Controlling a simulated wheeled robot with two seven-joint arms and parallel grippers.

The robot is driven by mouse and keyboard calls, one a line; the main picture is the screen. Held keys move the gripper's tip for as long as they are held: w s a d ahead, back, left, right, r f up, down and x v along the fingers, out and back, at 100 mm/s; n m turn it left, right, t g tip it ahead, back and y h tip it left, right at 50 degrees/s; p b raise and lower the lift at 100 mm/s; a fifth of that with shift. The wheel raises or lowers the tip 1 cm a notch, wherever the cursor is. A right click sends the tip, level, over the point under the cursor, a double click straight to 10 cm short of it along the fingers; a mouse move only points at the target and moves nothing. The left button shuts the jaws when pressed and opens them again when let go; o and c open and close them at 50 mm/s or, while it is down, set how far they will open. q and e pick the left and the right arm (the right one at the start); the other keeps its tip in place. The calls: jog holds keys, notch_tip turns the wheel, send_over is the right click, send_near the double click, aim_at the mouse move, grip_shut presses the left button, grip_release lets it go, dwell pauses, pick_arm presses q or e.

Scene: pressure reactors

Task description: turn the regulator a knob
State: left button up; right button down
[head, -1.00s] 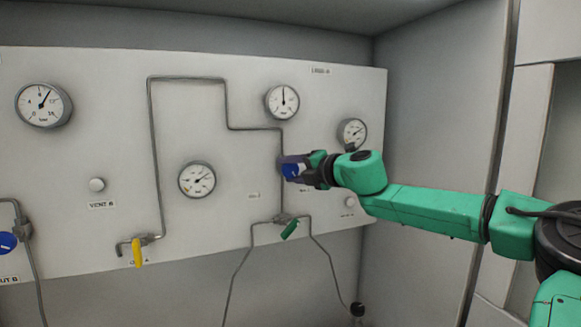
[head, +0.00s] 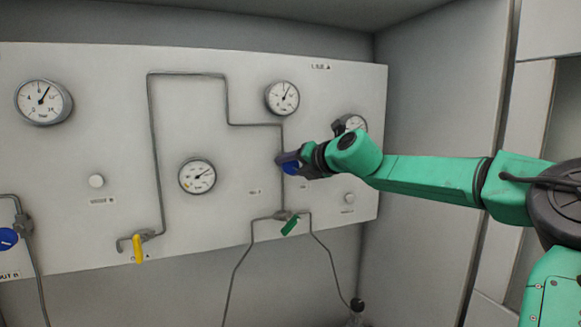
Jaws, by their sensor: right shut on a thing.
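The blue regulator knob (head: 290,167) sits on the white panel, on the vertical pipe below the upper middle gauge. My right gripper (head: 296,164) is shut on this knob, its arm reaching in from the right. The fingers hide part of the knob, and its label cannot be read. The upper middle gauge (head: 282,98) has its needle slightly right of straight up. My left gripper is not in view.
A green valve handle (head: 291,227) lies just below the gripper. A yellow handle (head: 137,248) and another blue knob (head: 7,239) are farther left. The panel (head: 100,135) left of the pipes has bare room.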

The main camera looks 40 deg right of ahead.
jog(key=shift+c, duration=1.3)
grip_release()
jog(key=d+b+v, duration=0.1)
jog(key=b+v, duration=0.5)
jog(key=v, duration=0.8)
jog(key=shift+s+a, duration=0.3)
jog(key=shift+a, duration=0.15)
jog(key=shift+w, duration=0.1)
jog(key=shift+a, duration=0.1)
